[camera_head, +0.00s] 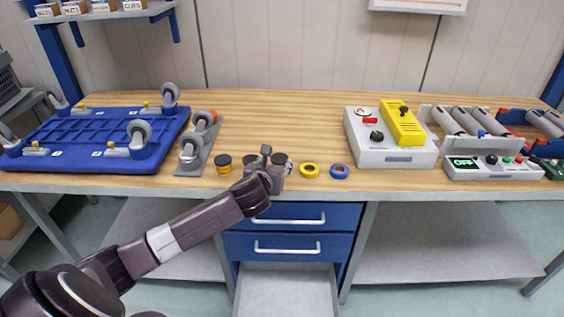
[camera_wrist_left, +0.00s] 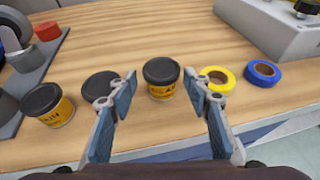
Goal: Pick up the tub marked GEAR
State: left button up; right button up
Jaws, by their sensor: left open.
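A small yellow tub (camera_wrist_left: 162,80) with a dark lid stands upright on the bench between my left fingers in the left wrist view. Its partly readable label seems to show "EA", which fits GEAR, but I cannot read it fully. My left gripper (camera_wrist_left: 166,92) is open, with one finger on either side of this tub and no clear contact. In the head view the left gripper (camera_head: 275,165) is at the bench's front edge and partly hides the tub. A second tub (camera_wrist_left: 100,84) is partly behind the left finger, its label hidden. A third tub (camera_wrist_left: 46,105) stands further left.
Yellow tape (camera_wrist_left: 217,78) and blue tape (camera_wrist_left: 262,72) lie just right of the tub. A grey caster plate (camera_head: 197,150) and blue dolly (camera_head: 90,135) are to the left. A control box (camera_head: 390,150) is to the right. The bench behind the tubs is clear.

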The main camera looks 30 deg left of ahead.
aim_at(279, 160)
pick_arm(q)
jog(key=shift+w, duration=0.4)
jog(key=x, duration=0.4)
jog(key=shift+s+f, duration=0.1)
jog(key=shift+f, duration=0.1)
jog(key=shift+w+a, duration=0.1)
jog(key=shift+w, duration=0.15)
jog(key=c, duration=0.9)
pick_arm(e)
jog(key=shift+s+d, duration=0.3)
jog(key=shift+s, duration=0.25)
